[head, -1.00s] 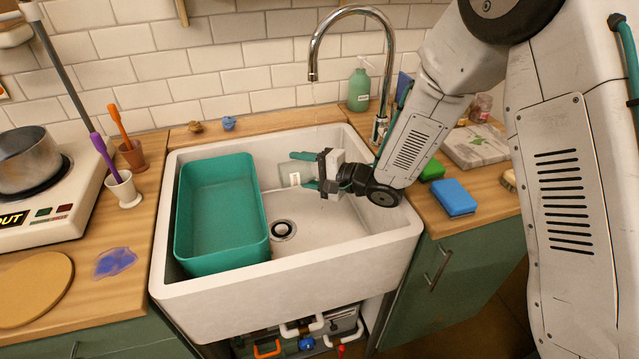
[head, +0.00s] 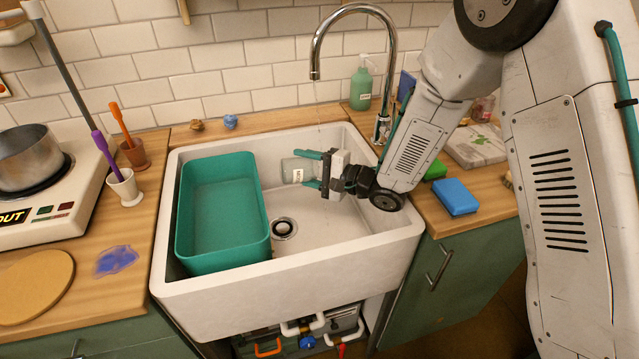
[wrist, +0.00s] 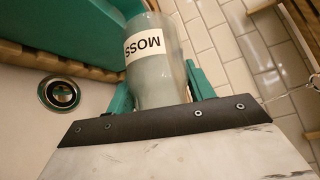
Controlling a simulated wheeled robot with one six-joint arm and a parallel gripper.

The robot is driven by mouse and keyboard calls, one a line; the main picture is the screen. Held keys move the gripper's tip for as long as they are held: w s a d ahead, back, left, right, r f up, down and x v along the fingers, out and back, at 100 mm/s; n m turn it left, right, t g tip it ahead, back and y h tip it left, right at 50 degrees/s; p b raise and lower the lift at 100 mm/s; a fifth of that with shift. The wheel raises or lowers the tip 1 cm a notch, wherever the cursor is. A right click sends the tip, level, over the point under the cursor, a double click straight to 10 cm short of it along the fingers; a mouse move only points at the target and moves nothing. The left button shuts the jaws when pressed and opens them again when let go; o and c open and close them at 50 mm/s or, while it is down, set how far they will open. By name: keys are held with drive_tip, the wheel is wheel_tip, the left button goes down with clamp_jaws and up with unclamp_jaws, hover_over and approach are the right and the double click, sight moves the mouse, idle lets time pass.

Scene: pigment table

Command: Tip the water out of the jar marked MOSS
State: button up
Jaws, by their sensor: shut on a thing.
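The jar marked MOSS (head: 295,169) is a clear, greyish glass jar with a white label. It lies about on its side above the sink (head: 345,232), with one end pointing left toward the green tub. My gripper (head: 312,169) is shut on it, with a teal finger on each side. In the wrist view the jar (wrist: 155,85) fills the space between the fingers and the word MOSS reads upside down. I cannot tell how much water is in it, and I see no water leaving it.
The green tub (head: 180,245) stands in the sink's left half. The drain (head: 284,228) is in the bare basin floor. The tap (head: 314,70) arches above, with a faint thin stream below its spout. A blue sponge (head: 455,197) and a green soap bottle (head: 361,85) stand nearby.

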drive_tip(key=shift+d+r+m+y, duration=0.1)
drive_tip(key=shift+r+m+y, duration=0.25)
drive_tip(key=shift+r, duration=0.75)
drive_tip(key=shift+r, duration=0.2)
drive_tip(key=shift+d+r+m+t+y+p, duration=0.1)
drive_tip(key=shift+r+m+t+y+p, duration=0.25)
drive_tip(key=shift+p, duration=0.3)
idle(0.6)
wheel_tip(320, 180, down, 4)
drive_tip(key=shift+r+n+h, duration=0.1)
drive_tip(key=shift+n+h, duration=0.7)
drive_tip(key=shift+a+r+n+g+h, duration=0.15)
drive_tip(key=shift+a+n+g+h, duration=0.25)
drive_tip(key=shift+n+g+h, duration=0.1)
drive_tip(key=shift+s+n+h, duration=0.2)
drive_tip(key=shift+n+h, duration=0.1)
drive_tip(key=shift+h, duration=0.2)
drive_tip(key=shift+w+a+f, duration=0.1)
drive_tip(key=shift+f, duration=0.1)
